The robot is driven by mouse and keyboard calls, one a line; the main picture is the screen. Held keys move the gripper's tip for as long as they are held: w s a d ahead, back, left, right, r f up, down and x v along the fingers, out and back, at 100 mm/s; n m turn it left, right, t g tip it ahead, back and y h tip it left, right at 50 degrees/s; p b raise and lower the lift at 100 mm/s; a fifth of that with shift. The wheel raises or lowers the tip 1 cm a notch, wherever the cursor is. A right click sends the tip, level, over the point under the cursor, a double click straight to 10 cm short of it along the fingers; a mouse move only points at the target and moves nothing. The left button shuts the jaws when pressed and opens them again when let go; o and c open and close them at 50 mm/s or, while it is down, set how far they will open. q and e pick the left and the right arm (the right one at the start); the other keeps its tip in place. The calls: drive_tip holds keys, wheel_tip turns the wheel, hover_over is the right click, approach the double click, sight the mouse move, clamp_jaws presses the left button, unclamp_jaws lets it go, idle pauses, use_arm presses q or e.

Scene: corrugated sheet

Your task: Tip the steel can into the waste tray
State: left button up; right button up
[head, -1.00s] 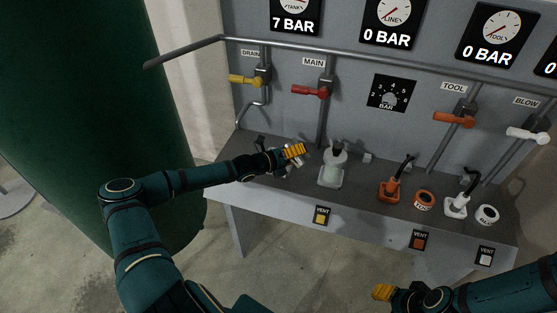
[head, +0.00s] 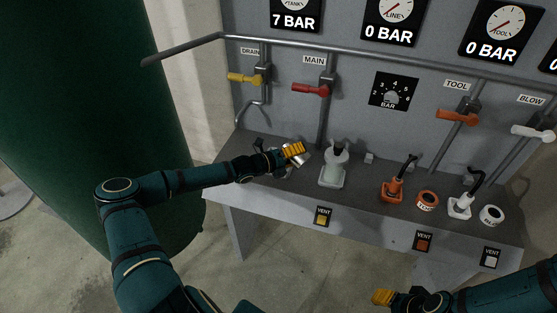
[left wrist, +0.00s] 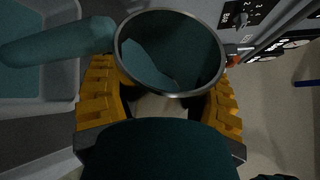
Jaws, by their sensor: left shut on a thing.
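The steel can (left wrist: 120,57) is in my left gripper (left wrist: 165,105), its yellow fingers on both sides of it. Its open mouth faces the left wrist camera and pale teal liquid shows inside. A thick teal stream runs from the lip leftward over the grey waste tray (left wrist: 60,108), which has teal in it. In the head view the can (head: 301,159) is tilted in my left gripper (head: 292,151), just left of a small pale tray (head: 331,184). My right gripper (head: 383,297) is low and away from the bench; its opening is unclear.
A grey bowl-shaped fitting (head: 338,155) stands at the pale tray. An orange tool (head: 391,190), an orange roll (head: 427,201), a white tool (head: 460,207) and a white roll (head: 491,215) are further right. Yellow (head: 244,78) and red (head: 310,89) valve handles are above.

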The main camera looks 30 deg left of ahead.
use_arm(q)
drive_tip(key=shift+f+b, duration=0.1)
drive_tip(key=shift+b, duration=0.4)
drive_tip(key=shift+n+h, duration=0.3)
drive_tip(key=shift+w+a+r+n+t, duration=0.1)
drive_tip(key=shift+a+r+n+t, duration=0.3)
drive_tip(key=shift+a+n, duration=0.35)
idle(0.5)
drive_tip(key=shift+a+r+n+h+p, duration=0.1)
drive_tip(key=shift+r+n+h+p, duration=0.15)
drive_tip(key=shift+n+h+p, duration=0.25)
idle(0.5)
